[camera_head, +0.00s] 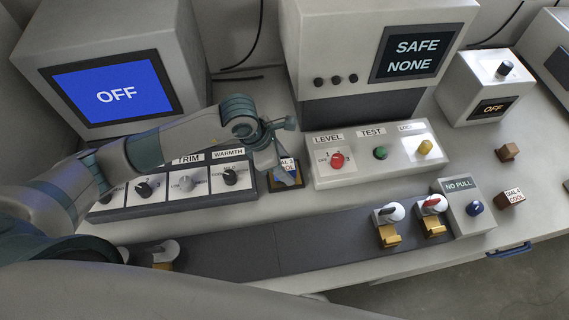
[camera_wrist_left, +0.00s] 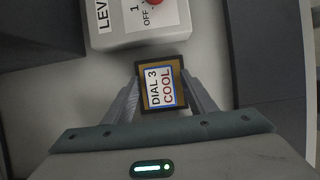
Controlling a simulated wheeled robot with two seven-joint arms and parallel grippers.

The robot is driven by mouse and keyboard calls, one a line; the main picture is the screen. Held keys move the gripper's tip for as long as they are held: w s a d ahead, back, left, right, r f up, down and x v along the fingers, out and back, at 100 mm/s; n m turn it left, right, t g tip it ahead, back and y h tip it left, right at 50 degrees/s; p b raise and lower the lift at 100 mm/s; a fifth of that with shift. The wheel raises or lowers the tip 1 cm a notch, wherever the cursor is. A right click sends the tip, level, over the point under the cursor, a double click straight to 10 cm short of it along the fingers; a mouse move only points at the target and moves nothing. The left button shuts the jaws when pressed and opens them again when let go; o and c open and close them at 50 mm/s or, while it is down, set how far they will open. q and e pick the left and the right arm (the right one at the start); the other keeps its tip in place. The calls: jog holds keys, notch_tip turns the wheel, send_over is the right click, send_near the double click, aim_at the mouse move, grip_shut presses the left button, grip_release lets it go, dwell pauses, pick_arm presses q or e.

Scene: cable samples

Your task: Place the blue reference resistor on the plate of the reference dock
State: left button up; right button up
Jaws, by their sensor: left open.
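My left gripper (camera_head: 279,160) is open, pointing down over a dark-framed tile (camera_head: 287,174) labelled "DIAL 3 COOL". In the left wrist view, its fingers (camera_wrist_left: 160,82) stand on either side of this tile (camera_wrist_left: 162,86), which has a brown face and a blue-edged label. I cannot tell whether they touch it. No object is clearly recognisable as the blue reference resistor or the reference dock. A small blue knob-like part (camera_head: 474,208) sits on the box marked "NO PULL" (camera_head: 455,187). My right gripper is not in view.
The LEVEL/TEST panel (camera_head: 372,178) stands just right of the gripper, the dial panel (camera_head: 130,211) at its left. Small brown blocks (camera_head: 507,152) (camera_head: 511,198) lie at the right.

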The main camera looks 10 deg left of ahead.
aim_at(284, 164)
pick_arm(q)
jog(key=shift+r, duration=0.1)
jog(key=shift+r, duration=0.1)
jog(key=shift+a+r, duration=0.2)
jog(key=shift+r, duration=0.1)
jog(key=b+v, duration=0.1)
jog(key=v, duration=0.2)
jog(key=shift+a+r, duration=0.2)
jog(key=shift+r, duration=0.15)
jog(key=b+v, duration=0.1)
jog(key=v, duration=0.6)
jog(key=shift+r, duration=0.2)
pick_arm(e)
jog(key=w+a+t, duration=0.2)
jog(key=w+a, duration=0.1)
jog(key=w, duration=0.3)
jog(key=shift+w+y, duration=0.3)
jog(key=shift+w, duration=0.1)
pick_arm(q)
jog(key=shift+s, duration=0.15)
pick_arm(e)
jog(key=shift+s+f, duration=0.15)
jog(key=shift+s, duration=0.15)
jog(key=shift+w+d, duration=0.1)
